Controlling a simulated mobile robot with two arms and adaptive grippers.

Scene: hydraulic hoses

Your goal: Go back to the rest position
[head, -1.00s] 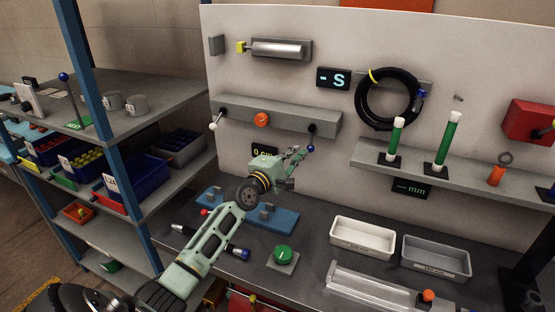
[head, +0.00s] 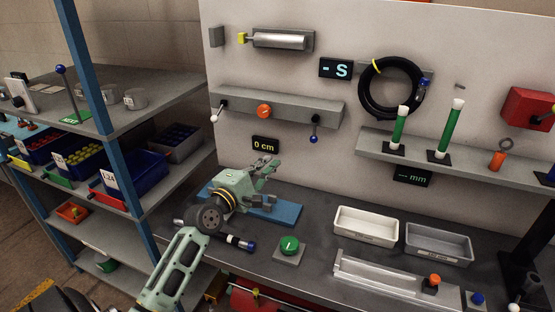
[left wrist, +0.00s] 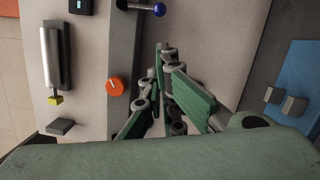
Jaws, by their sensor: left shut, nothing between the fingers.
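My left gripper (head: 264,171) is shut and empty. In the head view it hangs above the blue fixture (head: 284,212) on the workbench, in front of the back panel and to the lower left of the blue-knobbed lever (head: 314,138). In the left wrist view its fingers (left wrist: 162,70) are closed together, apart from the orange knob (left wrist: 115,86) and the blue-knobbed lever (left wrist: 158,9). Part of the blue fixture is hidden behind my left gripper and arm. My right gripper does not show.
A dark hose piece with a blue end (head: 238,243) lies beside my arm. A green button (head: 289,245), a white tray (head: 366,227) and a grey tray (head: 438,243) are on the bench. A shelf rack with a blue post (head: 130,170) stands close at left.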

